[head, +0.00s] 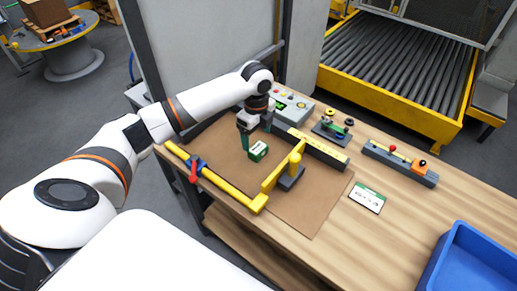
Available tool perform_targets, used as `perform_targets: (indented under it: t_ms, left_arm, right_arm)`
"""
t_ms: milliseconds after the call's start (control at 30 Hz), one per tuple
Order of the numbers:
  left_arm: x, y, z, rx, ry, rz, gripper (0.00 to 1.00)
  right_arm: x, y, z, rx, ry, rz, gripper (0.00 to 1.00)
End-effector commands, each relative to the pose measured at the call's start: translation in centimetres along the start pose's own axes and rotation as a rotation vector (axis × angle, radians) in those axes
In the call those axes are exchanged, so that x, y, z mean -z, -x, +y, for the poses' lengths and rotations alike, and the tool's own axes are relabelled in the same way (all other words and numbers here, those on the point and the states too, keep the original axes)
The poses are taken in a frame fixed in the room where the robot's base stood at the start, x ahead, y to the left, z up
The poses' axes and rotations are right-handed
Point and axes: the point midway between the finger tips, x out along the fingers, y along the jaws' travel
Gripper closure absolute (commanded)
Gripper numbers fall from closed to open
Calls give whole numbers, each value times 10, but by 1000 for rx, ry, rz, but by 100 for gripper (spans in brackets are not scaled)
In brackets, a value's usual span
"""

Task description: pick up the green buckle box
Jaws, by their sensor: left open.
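The green buckle box (258,151) is a small green box with a pale label on its top. It sits on the brown mat (310,205) on the wooden table, inside the area bounded by yellow bars. My left gripper (244,144) points down just to the left of the box and behind it. Its jaws are open, and a dark green finger shows beside the box. Whether a finger touches the box cannot be told from this view. The far finger is hard to make out. My right gripper is not in view.
A yellow bar with a red-handled clamp (194,170) runs along the near left side. A control panel (291,107) is behind. A white-green card (367,198) and a blue bin (470,262) lie to the right.

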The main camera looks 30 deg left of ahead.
Motion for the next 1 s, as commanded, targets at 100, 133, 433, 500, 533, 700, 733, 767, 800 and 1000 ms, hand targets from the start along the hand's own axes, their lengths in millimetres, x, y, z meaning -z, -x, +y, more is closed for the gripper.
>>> perform_targets:
  t_ms: [100, 133, 433, 500, 533, 700, 733, 767, 800, 1000]
  left_arm:
    - [0, -11, 0, 0, 0, 0, 20]
    - [0, -13, 0, 0, 0, 1, 20]
    - [-2, -50, 2, 3, 0, -1, 20]
    - [-2, -59, 2, 2, 0, 0, 20]
    - [-1, -61, 2, 2, 0, 1, 20]
    - [-1, -66, 2, -2, -1, 2, 20]
    - [-1, -66, 2, -2, -1, 2, 20]
    - [-1, -66, 2, -2, -1, 2, 20]
    - [-1, -66, 2, -2, -1, 2, 20]
    - [-1, -66, 2, -2, -1, 1, 49]
  right_arm:
    - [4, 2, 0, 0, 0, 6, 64]
    - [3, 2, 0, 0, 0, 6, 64]
    - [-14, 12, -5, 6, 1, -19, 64]
    - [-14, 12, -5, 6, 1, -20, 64]
    - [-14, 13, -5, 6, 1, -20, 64]
    - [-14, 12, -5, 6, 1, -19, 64]
    - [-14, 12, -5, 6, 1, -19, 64]
    - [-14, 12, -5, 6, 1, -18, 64]
    - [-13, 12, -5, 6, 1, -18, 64]
    - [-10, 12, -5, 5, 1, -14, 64]
